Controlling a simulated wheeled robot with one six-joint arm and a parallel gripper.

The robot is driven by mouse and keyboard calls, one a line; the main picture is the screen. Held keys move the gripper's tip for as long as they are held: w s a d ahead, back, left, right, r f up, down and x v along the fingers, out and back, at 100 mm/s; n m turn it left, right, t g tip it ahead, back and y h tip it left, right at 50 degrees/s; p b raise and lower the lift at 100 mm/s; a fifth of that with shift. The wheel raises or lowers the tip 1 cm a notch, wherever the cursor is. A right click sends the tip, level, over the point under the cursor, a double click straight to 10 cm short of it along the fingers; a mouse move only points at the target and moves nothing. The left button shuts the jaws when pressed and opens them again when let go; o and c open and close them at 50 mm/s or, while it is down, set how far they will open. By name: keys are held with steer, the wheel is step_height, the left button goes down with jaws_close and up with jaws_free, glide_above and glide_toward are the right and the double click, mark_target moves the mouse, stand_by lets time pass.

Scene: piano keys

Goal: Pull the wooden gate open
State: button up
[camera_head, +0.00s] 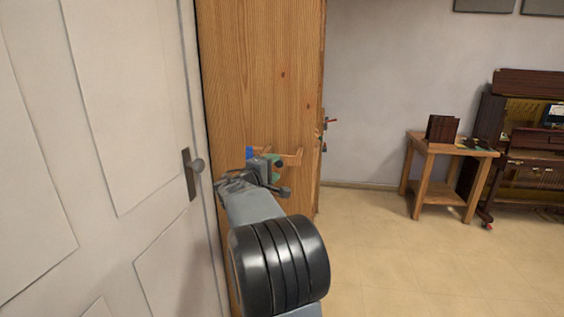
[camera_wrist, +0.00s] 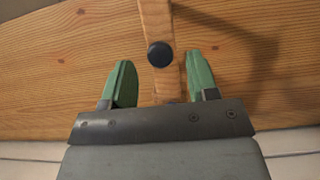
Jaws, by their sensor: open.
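The wooden gate (camera_head: 262,75) is a tall plank-grained panel, standing between a white door and the open room. A light wooden handle (camera_head: 293,157) sticks out from its face. My gripper (camera_head: 268,164) is at the gate's face by the handle and partly covers it. In the wrist view, the gate (camera_wrist: 60,70) fills the background and the handle bar (camera_wrist: 156,18) with a round black knob (camera_wrist: 160,54) runs between the two green fingers of my gripper (camera_wrist: 160,72). The fingers are open, one on each side of the bar, with gaps visible.
A white panelled door (camera_head: 115,130) with a dark lever handle (camera_head: 192,172) stands close on the left. Small coloured items (camera_head: 324,128) show at the gate's right edge. A wooden side table (camera_head: 447,148) and an upright piano (camera_head: 530,125) stand far right. The tiled floor (camera_head: 365,255) between is clear.

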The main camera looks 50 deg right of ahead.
mark_target(278, 164)
steer(key=shift+w+d+p, duration=0.2)
steer(key=shift+w+d, duration=0.05)
steer(key=shift+d, duration=1.1)
steer(key=shift+w+d+p, duration=0.15)
steer(key=shift+w+d, duration=0.05)
steer(key=shift+d, duration=1.15)
steer(key=shift+c, duration=0.2)
jaws_close()
